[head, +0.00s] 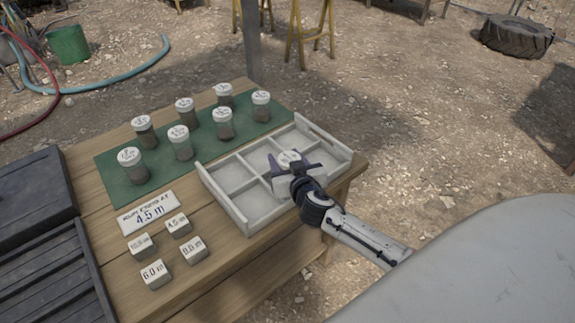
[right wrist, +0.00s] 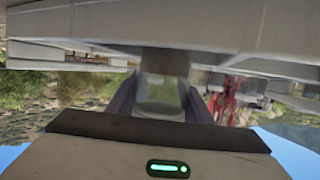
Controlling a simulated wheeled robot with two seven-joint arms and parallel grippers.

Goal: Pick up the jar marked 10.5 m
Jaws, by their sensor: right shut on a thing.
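My right gripper (head: 293,168) is over the right part of the pale divided tray (head: 243,219). It is shut on a jar with a white lid (head: 289,158). In the right wrist view, the clear jar body (right wrist: 162,94) shows between the two dark fingers. The lid marking is too small to read, and I cannot tell whether the jar touches the tray floor. Several other white-lidded jars of dark soil stand on the green mat (head: 111,163), including a front-left jar (head: 132,167) and a back-right jar (head: 261,105). Their depth marks are not clearly legible. My left gripper is not in view.
A dark ridged case (head: 40,205) is at left. The tray's left compartments look empty.

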